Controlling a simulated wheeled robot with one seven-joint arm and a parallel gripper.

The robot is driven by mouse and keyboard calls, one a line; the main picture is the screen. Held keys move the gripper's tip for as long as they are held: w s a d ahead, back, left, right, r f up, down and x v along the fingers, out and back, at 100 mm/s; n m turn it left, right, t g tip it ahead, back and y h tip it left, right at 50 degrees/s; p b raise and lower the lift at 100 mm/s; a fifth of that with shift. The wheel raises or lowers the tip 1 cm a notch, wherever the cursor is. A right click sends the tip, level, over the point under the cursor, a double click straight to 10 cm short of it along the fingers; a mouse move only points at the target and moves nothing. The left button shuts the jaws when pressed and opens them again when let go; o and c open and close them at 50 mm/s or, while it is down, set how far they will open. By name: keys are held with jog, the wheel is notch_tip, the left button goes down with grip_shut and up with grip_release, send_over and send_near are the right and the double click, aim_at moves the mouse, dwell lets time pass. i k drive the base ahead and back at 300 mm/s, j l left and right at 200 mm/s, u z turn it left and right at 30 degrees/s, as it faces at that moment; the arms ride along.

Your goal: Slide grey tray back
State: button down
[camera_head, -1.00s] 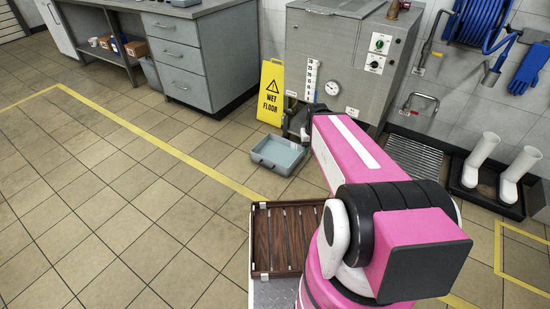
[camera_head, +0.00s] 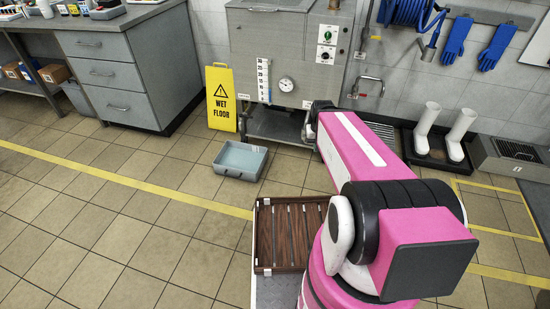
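The grey tray (camera_head: 231,173) is a shallow open pan on the tiled floor, with a light bluish-grey inside. It sits in front of the steel jacketed mixer (camera_head: 280,52), clear of its underside and a little to the left. My pink and white arm (camera_head: 358,150) reaches forward to the right of the tray, apart from it in the picture. The dark far end of the arm shows near the mixer's lower right front. My gripper's fingers cannot be made out; the arm hides them.
A yellow wet floor sign (camera_head: 221,97) stands left of the mixer. A grey drawer cabinet (camera_head: 128,75) is at the left. White boots (camera_head: 461,133) stand in a black tray at the right. My slatted wooden deck carries nothing. Floor left of the tray is clear.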

aim_at(241, 160)
jog(key=j+z, duration=0.45)
jog(key=j, duration=0.35)
jog(key=j+z, duration=0.5)
jog(key=j, duration=0.25)
jog(key=k+j, duration=0.1)
jog(key=j, duration=0.8)
jog(key=k+j+z, duration=0.1)
jog(key=j, duration=0.35)
jog(key=k+j, duration=0.15)
jog(key=j, duration=0.3)
jog(key=k+j+z, duration=0.1)
jog(key=j, duration=0.4)
jog(key=k+j, duration=0.15)
jog(key=j, duration=0.25)
jog(key=k+j, duration=0.1)
jog(key=j, duration=0.35)
